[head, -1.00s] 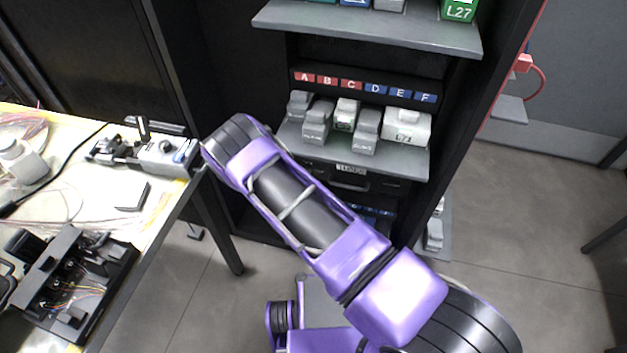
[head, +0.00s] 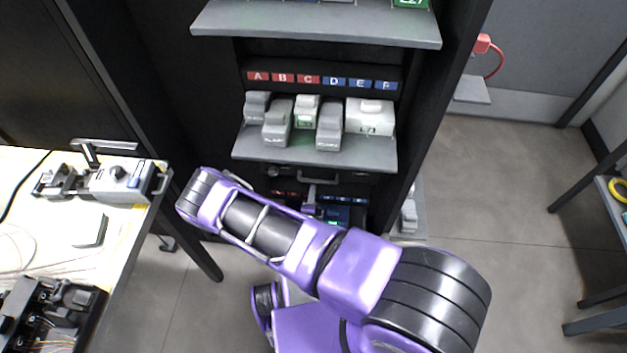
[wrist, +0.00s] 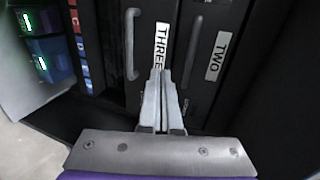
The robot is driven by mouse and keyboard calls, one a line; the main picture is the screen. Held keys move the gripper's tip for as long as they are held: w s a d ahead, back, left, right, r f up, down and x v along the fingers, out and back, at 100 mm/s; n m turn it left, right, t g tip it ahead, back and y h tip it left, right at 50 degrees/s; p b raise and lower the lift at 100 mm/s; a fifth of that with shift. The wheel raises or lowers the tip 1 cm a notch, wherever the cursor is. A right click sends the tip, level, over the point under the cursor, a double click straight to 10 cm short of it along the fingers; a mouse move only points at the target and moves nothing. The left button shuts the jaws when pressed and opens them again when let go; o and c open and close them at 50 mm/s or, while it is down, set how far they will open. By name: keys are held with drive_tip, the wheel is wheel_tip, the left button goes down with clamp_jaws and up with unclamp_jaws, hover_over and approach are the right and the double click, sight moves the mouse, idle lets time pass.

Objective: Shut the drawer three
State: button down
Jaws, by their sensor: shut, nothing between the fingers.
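Drawer three (wrist: 112,60) has a dark front with a white THREE label (wrist: 160,45) and a grey bar handle (wrist: 131,45) in the wrist view. My gripper (wrist: 161,74) is shut and empty, with its fingertips over the lower end of that label, beside the handle. I cannot tell whether the tips touch the front, or how far the drawer stands out. In the head view, my arm hides most of the gripper and the lower cabinet.
Drawer two's TWO label (wrist: 217,56) sits beside drawer three in the wrist view. Above the drawers, a grey shelf (head: 300,155) holds several grey modules. A workbench (head: 60,225) with tools stands left. Open floor (head: 490,200) lies right.

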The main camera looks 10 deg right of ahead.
drive_tip(key=shift+r+b+x, duration=0.2)
drive_tip(key=shift+b+x, duration=0.05)
drive_tip(key=shift+x, duration=1.85)
drive_tip(key=shift+r+b+x, duration=0.15)
drive_tip(key=shift+b+x, duration=0.1)
drive_tip(key=shift+x, duration=1.8)
drive_tip(key=shift+r+b+x, duration=0.2)
drive_tip(key=shift+b+x, duration=0.05)
drive_tip(key=shift+x, duration=1.85)
drive_tip(key=shift+w, duration=0.2)
drive_tip(key=w+b, duration=0.1)
drive_tip(key=w, duration=0.1)
drive_tip(key=shift+w+d+r+b, duration=0.2)
drive_tip(key=shift+w+d+b, duration=0.1)
drive_tip(key=shift+d+b, duration=0.1)
